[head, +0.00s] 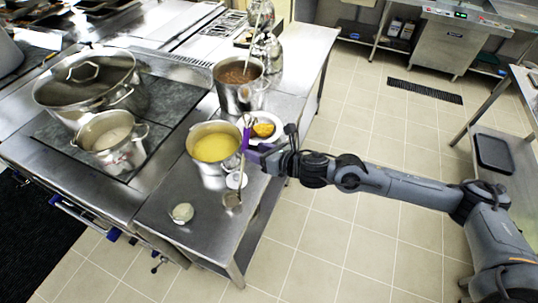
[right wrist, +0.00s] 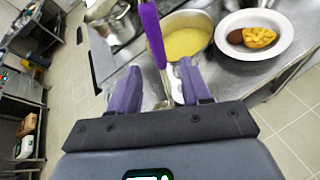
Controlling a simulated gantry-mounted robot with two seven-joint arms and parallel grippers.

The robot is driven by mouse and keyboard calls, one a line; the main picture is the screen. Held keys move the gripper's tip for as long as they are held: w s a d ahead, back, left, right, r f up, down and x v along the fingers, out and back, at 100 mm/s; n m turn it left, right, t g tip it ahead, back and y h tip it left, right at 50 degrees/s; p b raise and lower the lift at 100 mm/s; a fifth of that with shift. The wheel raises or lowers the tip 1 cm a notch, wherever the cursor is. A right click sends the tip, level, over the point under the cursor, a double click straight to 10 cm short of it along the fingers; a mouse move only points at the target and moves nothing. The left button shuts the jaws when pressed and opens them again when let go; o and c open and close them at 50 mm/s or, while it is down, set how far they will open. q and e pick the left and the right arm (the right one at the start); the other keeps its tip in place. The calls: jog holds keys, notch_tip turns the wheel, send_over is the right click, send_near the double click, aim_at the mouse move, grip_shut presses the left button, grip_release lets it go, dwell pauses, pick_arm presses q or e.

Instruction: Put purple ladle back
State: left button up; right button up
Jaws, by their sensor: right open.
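My right gripper (head: 256,154) reaches in from the right at the ladle. In the right wrist view the purple handle (right wrist: 152,34) rises between and beyond the open fingers (right wrist: 158,88). I cannot tell whether they touch it. The lower end of the ladle is hidden behind the gripper body there. My left gripper is not in view.
A white plate with food (head: 262,117) lies close behind the right gripper. A pot of brown stew (head: 228,92), with a long handle standing in it, is farther back. A small lidded jar (head: 181,213) stands at the front counter. Large pots occupy the stove at left.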

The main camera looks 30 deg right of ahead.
jog(key=s+a+f+m+g+h, duration=0.1)
jog(key=s+a+f+m, duration=0.2)
jog(key=s+m, duration=0.35)
jog(key=s+a+f+m+g+h, duration=0.1)
jog(key=s+a+f+m, duration=0.15)
jog(key=s+m, duration=0.4)
jog(key=s+d+f+m+g+h, duration=0.1)
jog(key=s+f+m+g, duration=0.2)
jog(key=s+m, duration=0.5)
jog(key=s+d+f+m+g, duration=0.1)
jog(key=s+f+m+g, duration=0.3)
jog(key=s+m, duration=0.5)
notch_tip(320, 180, down, 2)
jog(key=m, duration=0.4)
jog(key=shift+s+d+f+m+h, duration=0.2)
jog(key=shift+d+m+h, duration=0.1)
jog(key=shift+h, duration=0.1)
